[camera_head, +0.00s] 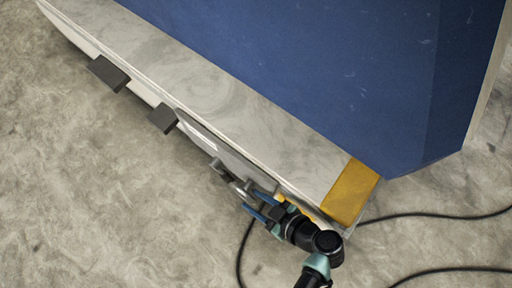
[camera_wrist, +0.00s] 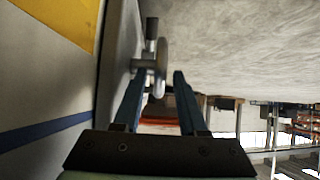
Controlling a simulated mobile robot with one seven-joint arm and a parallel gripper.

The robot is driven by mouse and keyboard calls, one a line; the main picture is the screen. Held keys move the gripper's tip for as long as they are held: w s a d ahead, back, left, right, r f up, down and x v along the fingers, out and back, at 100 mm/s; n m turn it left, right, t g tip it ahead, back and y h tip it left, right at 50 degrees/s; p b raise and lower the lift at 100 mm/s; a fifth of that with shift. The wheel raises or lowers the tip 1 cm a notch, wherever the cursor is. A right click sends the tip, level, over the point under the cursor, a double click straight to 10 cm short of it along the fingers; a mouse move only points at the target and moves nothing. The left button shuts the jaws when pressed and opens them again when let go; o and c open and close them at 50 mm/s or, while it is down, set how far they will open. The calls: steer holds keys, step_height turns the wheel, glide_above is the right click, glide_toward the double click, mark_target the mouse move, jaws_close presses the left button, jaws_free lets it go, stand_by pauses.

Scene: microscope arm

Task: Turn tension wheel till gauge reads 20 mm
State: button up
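The tension wheel (camera_head: 238,186) is a grey metal wheel on the side face of the pale machine, with a rod or handle part (camera_head: 217,165) sticking out beyond it. In the wrist view the wheel (camera_wrist: 163,62) shows almost edge-on, just ahead of my fingertips, with a grey hub and post on its left. My gripper (camera_head: 252,201) has its two blue fingers apart, close to the wheel's near edge. In the wrist view the gripper (camera_wrist: 161,76) is open with a gap between the fingers; I cannot tell whether they touch the wheel. No gauge reading is legible.
The machine's side wall (camera_wrist: 60,85) runs close along the left of my gripper. Two dark blocks (camera_head: 108,73) (camera_head: 162,118) stick out of the machine farther along. Black cables (camera_head: 440,216) lie on the floor at right. The open concrete floor (camera_head: 100,200) is clear.

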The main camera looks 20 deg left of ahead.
steer(key=shift+o, duration=0.2)
stand_by(0.4)
steer(key=p+v, duration=0.5)
steer(key=v, duration=0.8)
